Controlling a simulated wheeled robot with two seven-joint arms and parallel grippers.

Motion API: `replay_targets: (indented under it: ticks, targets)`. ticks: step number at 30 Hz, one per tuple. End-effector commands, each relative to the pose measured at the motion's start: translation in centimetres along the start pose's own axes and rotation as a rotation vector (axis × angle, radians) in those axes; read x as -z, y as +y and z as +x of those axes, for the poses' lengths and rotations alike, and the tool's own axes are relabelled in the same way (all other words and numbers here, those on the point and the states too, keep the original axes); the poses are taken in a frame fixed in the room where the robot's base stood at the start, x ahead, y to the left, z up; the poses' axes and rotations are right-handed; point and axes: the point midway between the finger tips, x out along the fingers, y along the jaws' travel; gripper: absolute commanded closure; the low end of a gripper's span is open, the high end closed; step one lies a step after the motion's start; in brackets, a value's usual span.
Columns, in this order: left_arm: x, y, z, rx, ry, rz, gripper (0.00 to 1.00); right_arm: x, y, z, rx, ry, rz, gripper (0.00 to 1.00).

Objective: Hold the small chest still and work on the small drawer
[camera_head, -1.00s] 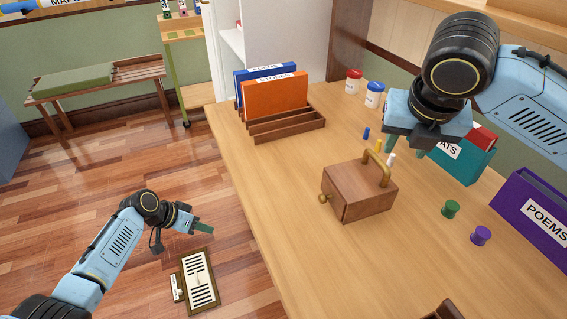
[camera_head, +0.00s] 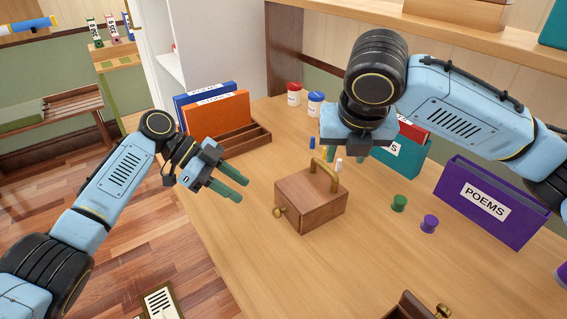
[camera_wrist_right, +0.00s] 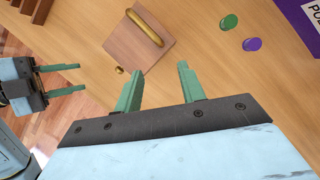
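The small chest (camera_head: 311,205) is a brown wooden box on the table with a brass arched handle on top. Its small drawer (camera_head: 295,219) has a round brass knob (camera_head: 279,211) on the left-facing side and looks shut. The chest also shows in the right wrist view (camera_wrist_right: 130,45). My left gripper (camera_head: 234,184) is open and empty, above the table's left edge, left of the chest and apart from it. My right gripper (camera_head: 344,153) is above and behind the chest; its fingers are apart and empty in the right wrist view (camera_wrist_right: 160,88), not touching the chest.
A wooden rack (camera_head: 240,143) with an orange and a blue file stands behind left. Red-lidded and blue-lidded jars (camera_head: 316,103) stand at the back. Green (camera_head: 399,203) and purple (camera_head: 429,223) pegs and a purple POEMS box (camera_head: 490,203) are right. Another wooden piece (camera_head: 408,305) is at the front.

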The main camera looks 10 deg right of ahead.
Motion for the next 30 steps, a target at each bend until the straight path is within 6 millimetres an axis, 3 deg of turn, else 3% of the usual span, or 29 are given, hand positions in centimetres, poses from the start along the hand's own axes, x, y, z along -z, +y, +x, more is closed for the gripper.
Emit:
replay_targets:
  ticks: [18, 24, 30]
  targets:
    - [-0.1, 0.0, 0.0, 0.003, 0.001, -0.005, 0.64, 0.1, 0.0, 10.9, 0.001, 0.003, 0.002, 0.6]
    - [-0.1, 0.0, 0.0, 0.004, 0.001, -0.006, 0.64, 0.0, 0.0, 12.3, 0.0, 0.0, 0.0, 0.6]
    - [-0.1, 0.0, 0.0, 0.004, 0.001, -0.006, 0.64, 0.0, 0.0, 12.5, 0.0, 0.0, 0.0, 0.6]
